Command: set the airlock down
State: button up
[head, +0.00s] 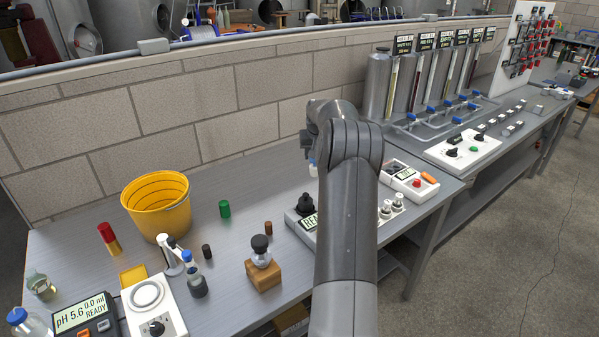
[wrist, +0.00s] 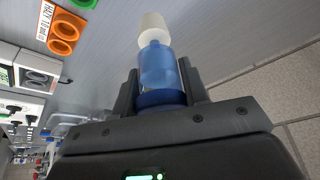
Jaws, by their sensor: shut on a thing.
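The airlock (wrist: 157,66) is a translucent blue cylinder with a pale, tapered white end. In the wrist view it sits between the two dark fingers of my gripper (wrist: 158,92), which is shut on it. The white end points away from the gripper. In the head view only a small blue and white bit of the airlock (head: 313,169) shows at the left edge of my arm. My arm hides most of the gripper there. The gap between the airlock and the grey bench (head: 180,220) cannot be judged.
A yellow bucket (head: 157,207), a green cylinder (head: 224,209) and a wooden block with a flask (head: 263,275) stand on the bench left of my arm. A brick wall (head: 230,100) runs behind. Orange rings (wrist: 67,29) lie upper left in the wrist view.

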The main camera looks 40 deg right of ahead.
jog(key=shift+w+a+f, duration=0.5)
jog(key=shift+w+f, duration=0.4)
jog(key=shift+f, duration=0.35)
jog(key=shift+w+a+f, duration=0.45)
jog(key=shift+w+f, duration=0.4)
jog(key=shift+f, duration=0.4)
jog(key=shift+w+a+f, duration=0.5)
jog(key=shift+w+f, duration=0.4)
jog(key=shift+f, duration=0.35)
jog(key=shift+f, duration=0.15)
jog(key=o, duration=1)
